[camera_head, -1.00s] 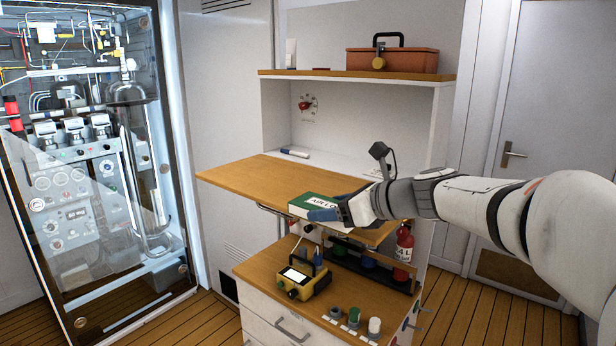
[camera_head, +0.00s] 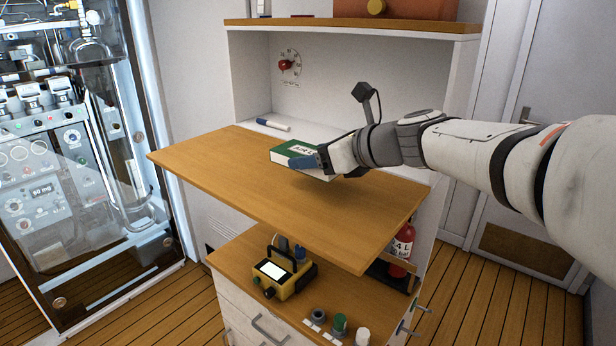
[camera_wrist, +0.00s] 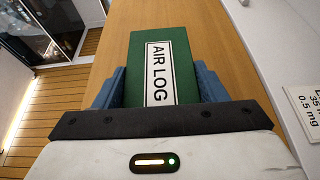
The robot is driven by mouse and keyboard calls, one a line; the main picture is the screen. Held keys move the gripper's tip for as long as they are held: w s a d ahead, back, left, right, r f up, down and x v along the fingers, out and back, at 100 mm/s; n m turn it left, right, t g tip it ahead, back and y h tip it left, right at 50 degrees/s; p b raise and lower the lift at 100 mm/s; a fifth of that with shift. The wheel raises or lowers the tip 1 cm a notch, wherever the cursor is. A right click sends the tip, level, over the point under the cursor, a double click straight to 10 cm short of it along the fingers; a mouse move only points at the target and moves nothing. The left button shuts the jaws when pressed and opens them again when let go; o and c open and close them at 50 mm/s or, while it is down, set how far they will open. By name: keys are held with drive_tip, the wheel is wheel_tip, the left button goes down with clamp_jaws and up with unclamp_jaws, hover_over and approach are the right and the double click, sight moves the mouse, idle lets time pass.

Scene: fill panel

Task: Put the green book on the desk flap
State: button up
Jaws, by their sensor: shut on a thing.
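The green book (camera_head: 298,150) has a white label reading AIR LOG and pale page edges. My gripper (camera_head: 312,161) is shut on it, with a blue finger on each side of the book in the wrist view (camera_wrist: 160,85). The book is over the back right part of the wooden desk flap (camera_head: 240,190), lying about flat. It is close above the flap or resting on it; I cannot tell which. The flap is folded out level and its top is otherwise bare. It also fills the ground behind the book in the wrist view (camera_wrist: 200,45).
A marker pen (camera_head: 273,125) lies on the white ledge behind the flap. A red dial (camera_head: 285,65) is on the back panel. Below the flap are a yellow device (camera_head: 283,272), several knobs (camera_head: 340,323) and a fire extinguisher (camera_head: 402,245). A glass cabinet (camera_head: 80,150) stands at the left.

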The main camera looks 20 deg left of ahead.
sight(314, 192)
drive_tip(key=shift+s+a+f, duration=0.1)
drive_tip(key=shift+s+f, duration=0.05)
drive_tip(key=shift+f, duration=1.05)
drive_tip(key=shift+s+f, duration=0.1)
drive_tip(key=shift+f, duration=1.1)
drive_tip(key=shift+f+b, duration=0.1)
drive_tip(key=shift+b, duration=0.25)
drive_tip(key=o, duration=1.2)
drive_tip(key=shift+r, duration=0.2)
drive_tip(key=v, duration=1.2)
drive_tip(key=shift+f+b, duration=0.1)
drive_tip(key=shift+b, duration=0.3)
